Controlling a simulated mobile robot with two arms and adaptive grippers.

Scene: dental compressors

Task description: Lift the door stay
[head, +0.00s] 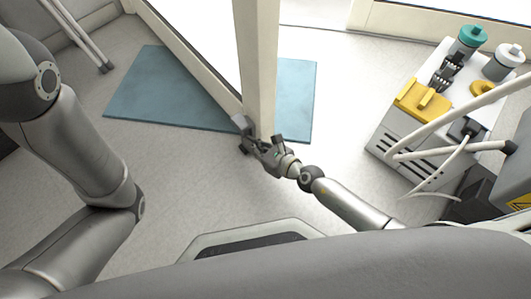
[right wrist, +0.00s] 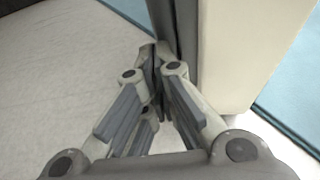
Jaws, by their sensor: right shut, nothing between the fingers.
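An open door (head: 256,70) stands upright in the middle of the head view. A small grey piece (head: 241,123) at the foot of its edge may be the door stay; I cannot tell it for certain from the gripper parts beside it. My right gripper (head: 252,143) is low at the door's bottom edge. In the right wrist view its fingertips (right wrist: 155,62) are together with nothing seen between them, close to a dark grey upright strip (right wrist: 176,30) beside the pale door edge. Contact is unclear. My left arm is at the left of the head view; its gripper is out of view.
A blue mat (head: 165,95) lies on the floor under the door. At the right stands a compressor unit (head: 400,150) with a yellow part, bottles (head: 468,41) and pale hoses. Grey legs or poles (head: 85,40) stand at upper left.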

